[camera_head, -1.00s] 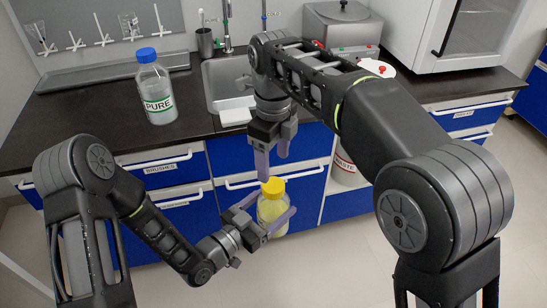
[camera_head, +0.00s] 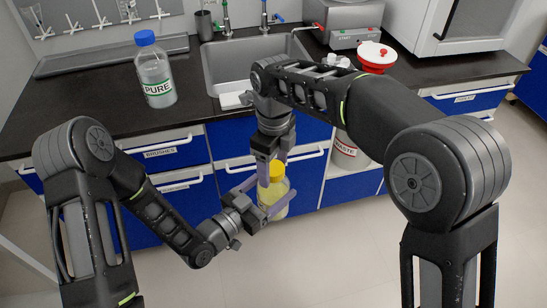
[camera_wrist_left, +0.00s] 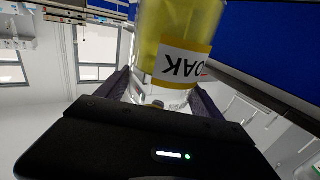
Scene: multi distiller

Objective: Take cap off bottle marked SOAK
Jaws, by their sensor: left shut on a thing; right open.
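The SOAK bottle (camera_head: 275,199) holds yellow liquid and has a yellow cap (camera_head: 277,171). It is upright in the air in front of the blue drawers. My left gripper (camera_head: 270,207) is shut on its body from the left. In the left wrist view the bottle (camera_wrist_left: 172,25) fills the top middle, with its label, partly cut off, reading "OAK" upside down. My right gripper (camera_head: 273,174) points down from above and is open. Its fingers reach down on either side of the cap; I cannot tell if they touch it.
A PURE bottle (camera_head: 155,75) with a blue cap stands on the dark counter, left of the sink (camera_head: 236,66). A red-and-white lidded container (camera_head: 377,57) and a grey device (camera_head: 342,22) are at the back right. A WASTE bin (camera_head: 346,152) sits below the counter.

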